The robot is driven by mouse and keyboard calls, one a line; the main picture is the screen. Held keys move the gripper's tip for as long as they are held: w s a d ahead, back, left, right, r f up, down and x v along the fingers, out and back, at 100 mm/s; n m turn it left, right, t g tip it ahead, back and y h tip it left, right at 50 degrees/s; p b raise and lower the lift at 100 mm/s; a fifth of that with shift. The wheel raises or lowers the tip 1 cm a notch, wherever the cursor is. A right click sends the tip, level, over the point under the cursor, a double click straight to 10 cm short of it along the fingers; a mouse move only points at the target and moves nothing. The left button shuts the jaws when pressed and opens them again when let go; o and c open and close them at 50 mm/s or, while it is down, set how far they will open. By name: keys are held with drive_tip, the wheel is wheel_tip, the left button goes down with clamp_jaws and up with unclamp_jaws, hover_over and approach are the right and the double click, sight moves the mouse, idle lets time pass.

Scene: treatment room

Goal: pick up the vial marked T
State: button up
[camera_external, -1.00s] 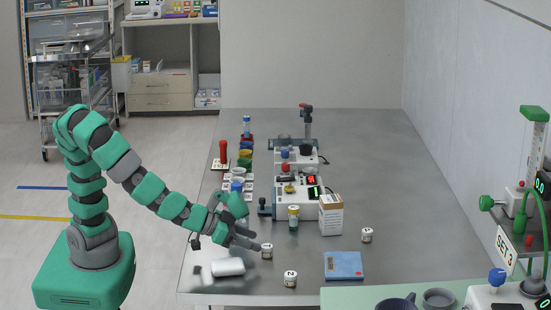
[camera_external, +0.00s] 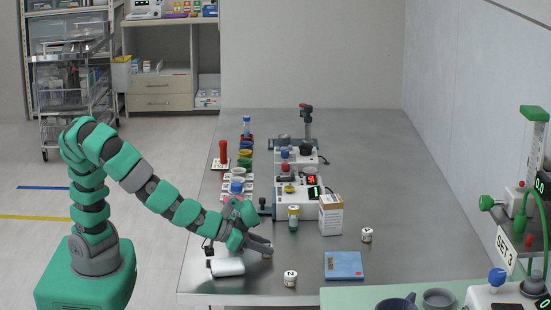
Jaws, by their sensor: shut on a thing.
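My gripper (camera_external: 264,246) is shut on a small white vial (camera_external: 267,256) near the front of the steel table. The fingers hide most of this vial, and its letter cannot be read. A second small vial (camera_external: 290,279) stands upright to the front right of the gripper, with a dark letter that looks like N or Z. A third small vial (camera_external: 367,235) stands upright farther right, its mark too small to read.
A blue flat box (camera_external: 344,265) lies to the right. The steel table (camera_external: 390,170) is clear at the back right.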

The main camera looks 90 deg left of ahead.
wheel_tip(320, 180, up, 10)
drive_tip(key=p, duration=0.8)
